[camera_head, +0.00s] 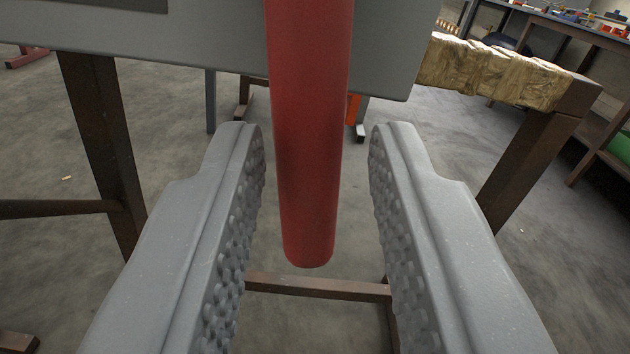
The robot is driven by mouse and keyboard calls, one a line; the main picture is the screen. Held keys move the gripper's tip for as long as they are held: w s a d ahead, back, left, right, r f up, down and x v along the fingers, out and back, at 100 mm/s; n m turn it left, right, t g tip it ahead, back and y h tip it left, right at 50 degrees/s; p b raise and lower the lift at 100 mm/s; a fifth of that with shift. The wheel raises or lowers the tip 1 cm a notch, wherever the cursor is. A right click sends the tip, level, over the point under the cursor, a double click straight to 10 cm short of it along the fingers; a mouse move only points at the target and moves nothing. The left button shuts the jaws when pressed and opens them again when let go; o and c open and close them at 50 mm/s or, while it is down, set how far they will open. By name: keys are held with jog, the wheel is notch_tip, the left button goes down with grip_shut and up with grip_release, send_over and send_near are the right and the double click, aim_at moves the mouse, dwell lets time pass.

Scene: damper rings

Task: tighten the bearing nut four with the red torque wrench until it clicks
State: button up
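A red cylindrical handle (308,150), which looks like the torque wrench's, hangs down from the top edge of the view to a rounded lower end. The rest of it is out of view above. My gripper (315,150) is open, with one grey, studded finger on each side of the handle. Gaps show between the handle and both fingers, wider on the right, so neither finger appears to touch it. The bearing nut four is not in view.
A grey panel (200,60) crosses the top behind the handle. A brown metal frame (105,145) stands below it. A wrapped, yellowish block (490,72) lies at upper right. A workbench (575,35) with small items stands far right. Bare concrete floor lies between.

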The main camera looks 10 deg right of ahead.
jog(key=a+m+b, duration=0.1)
jog(key=a+m, duration=0.2)
jog(key=a, duration=0.4)
jog(key=shift+m+b, duration=0.3)
jog(key=shift+b, duration=0.1)
jog(key=shift+w+f, duration=0.1)
jog(key=a+r+m+b, duration=0.2)
jog(key=a+m, duration=0.1)
jog(key=a, duration=0.4)
jog(key=shift+w+m, duration=0.15)
jog(key=shift+m, duration=0.15)
